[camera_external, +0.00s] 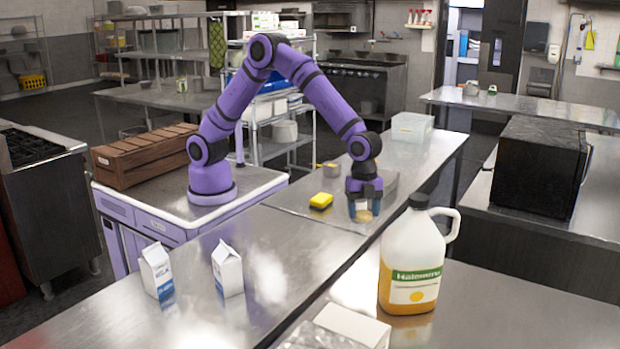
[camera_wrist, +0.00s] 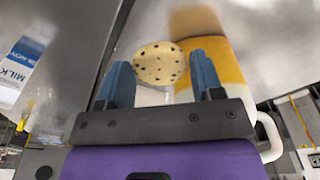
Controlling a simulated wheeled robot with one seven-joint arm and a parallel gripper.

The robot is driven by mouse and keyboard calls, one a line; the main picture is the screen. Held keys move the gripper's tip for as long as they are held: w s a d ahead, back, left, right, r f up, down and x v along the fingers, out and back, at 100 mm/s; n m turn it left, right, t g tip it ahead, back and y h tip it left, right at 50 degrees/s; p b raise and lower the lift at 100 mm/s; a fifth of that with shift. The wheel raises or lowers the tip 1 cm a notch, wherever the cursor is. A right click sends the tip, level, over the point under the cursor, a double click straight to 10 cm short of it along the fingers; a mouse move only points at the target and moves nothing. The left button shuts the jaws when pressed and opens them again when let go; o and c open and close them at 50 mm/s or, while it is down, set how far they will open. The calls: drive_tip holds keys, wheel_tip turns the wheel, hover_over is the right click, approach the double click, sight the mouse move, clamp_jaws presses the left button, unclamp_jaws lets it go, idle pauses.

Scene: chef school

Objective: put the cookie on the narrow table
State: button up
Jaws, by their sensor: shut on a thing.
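The cookie (camera_wrist: 160,63) is round and pale with dark chips. In the wrist view it sits between the blue fingertips of my gripper (camera_wrist: 162,78). In the external view my gripper (camera_external: 364,208) points down over a long, narrow steel table (camera_external: 300,245), with the tan cookie (camera_external: 363,216) low between its fingers. The gripper is shut on the cookie. I cannot tell whether the cookie touches the steel. Which steel table the task calls narrow is not clear from the pictures.
A large juice jug (camera_external: 412,260) stands at the front right. Two milk cartons (camera_external: 157,271) (camera_external: 228,268) stand at the front left. A clear bin (camera_external: 411,127) stands at the far end. A black microwave (camera_external: 538,168) is at right.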

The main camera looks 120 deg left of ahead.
drive_tip(key=s+d+m, duration=0.2)
drive_tip(key=d, duration=1.1)
drive_tip(key=m+g, duration=0.1)
drive_tip(key=m, duration=0.5)
hover_over(203, 320)
wheel_tip(203, 320, down, 10)
drive_tip(key=shift+a+f, duration=0.1)
drive_tip(key=shift+a, duration=0.05)
drive_tip(key=shift+f, duration=2.4)
drive_tip(key=shift+f, duration=0.1)
drive_tip(key=o, duration=0.9)
